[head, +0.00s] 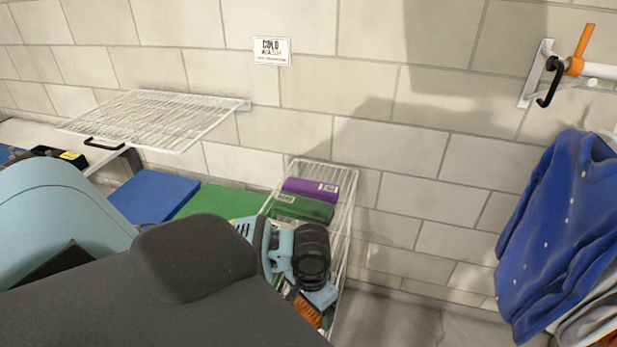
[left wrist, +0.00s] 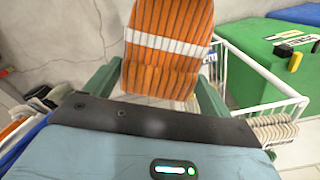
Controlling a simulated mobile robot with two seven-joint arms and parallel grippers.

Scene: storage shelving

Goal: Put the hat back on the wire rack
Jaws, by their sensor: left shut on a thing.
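The hat (left wrist: 170,45) is orange and ribbed with a pale band across it, in the left wrist view. It stands up between the two dark green fingers of my left gripper (left wrist: 158,90), which is shut on it. In the head view a small orange part of the hat (head: 307,311) shows below my left gripper (head: 318,297), mostly hidden by my arm. An empty white wire rack (head: 150,105) juts from the wall at the upper left. A white wire basket stand (head: 345,200) is just behind my left gripper. My right gripper is not in view.
A purple box (head: 310,189) and a green box (head: 302,208) lie in the wire stand. Blue (head: 152,197) and green (head: 222,203) lids are left of it. A blue garment (head: 565,235) hangs at right below a wall hook (head: 552,80).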

